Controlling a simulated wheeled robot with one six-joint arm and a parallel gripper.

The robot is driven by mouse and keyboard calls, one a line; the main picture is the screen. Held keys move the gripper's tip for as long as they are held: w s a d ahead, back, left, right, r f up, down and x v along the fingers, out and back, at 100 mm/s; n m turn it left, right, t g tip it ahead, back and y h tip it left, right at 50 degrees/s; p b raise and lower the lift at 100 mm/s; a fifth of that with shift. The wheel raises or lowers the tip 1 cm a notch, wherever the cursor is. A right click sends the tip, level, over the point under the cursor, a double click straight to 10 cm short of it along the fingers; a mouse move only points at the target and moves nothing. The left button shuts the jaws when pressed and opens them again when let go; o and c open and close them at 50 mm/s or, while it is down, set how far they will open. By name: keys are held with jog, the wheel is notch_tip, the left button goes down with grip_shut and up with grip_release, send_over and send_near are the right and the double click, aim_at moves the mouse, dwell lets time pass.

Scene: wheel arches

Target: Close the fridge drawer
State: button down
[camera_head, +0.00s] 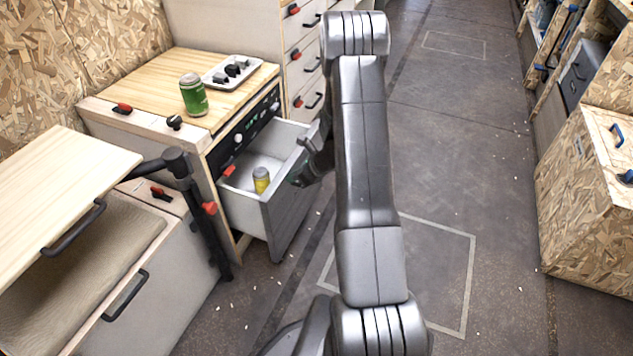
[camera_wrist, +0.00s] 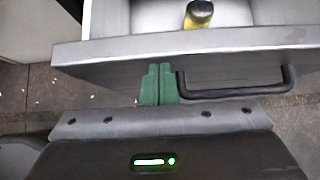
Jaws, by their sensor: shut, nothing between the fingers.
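The fridge drawer (camera_head: 284,213) stands pulled out of the wooden cabinet on the left, with a grey front and white inside. In the wrist view its front panel (camera_wrist: 225,72) faces me, with a dark bar handle (camera_wrist: 237,91) on it. In the head view my arm partly hides the gripper.
A green can (camera_head: 194,95) and a white tray (camera_head: 232,72) with dark items stand on the cabinet top (camera_head: 160,82). A dark post (camera_head: 197,215) stands left of the drawer. A chipboard box (camera_head: 590,190) is at right. The floor between is open.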

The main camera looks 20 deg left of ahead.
jog(key=a+p, duration=0.3)
jog(key=a, duration=1.5)
jog(key=shift+w+a+r+p, duration=0.15)
jog(key=shift+w+a+p, duration=0.15)
jog(key=shift+w+p, duration=0.1)
jog(key=shift+a+r, duration=0.1)
